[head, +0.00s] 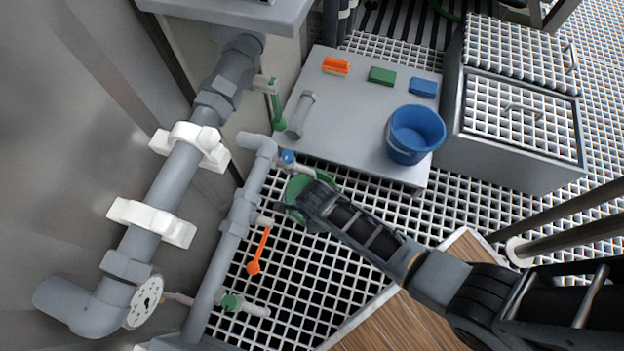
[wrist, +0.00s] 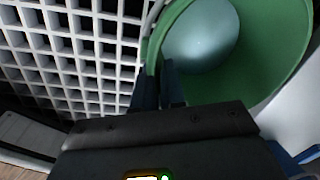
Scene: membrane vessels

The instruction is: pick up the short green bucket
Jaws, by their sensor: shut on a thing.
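The short green bucket (head: 297,188) is on or just above the white grating, below the grey low table and partly hidden by my gripper. In the wrist view the green bucket (wrist: 272,50) fills the upper right, open side toward the camera, with a pale bluish round area inside. My gripper (head: 306,203) reaches in from the lower right. In the wrist view its dark fingers (wrist: 165,88) are shut on the bucket's near left wall. I cannot tell whether the bucket touches the grating.
A grey low table (head: 345,125) holds a blue bucket (head: 414,134) and orange, green and blue blocks. Grey pipes (head: 235,225) with a blue-capped valve (head: 288,158) and an orange handle (head: 258,251) stand close on the left. Open grating (head: 320,265) lies below the bucket.

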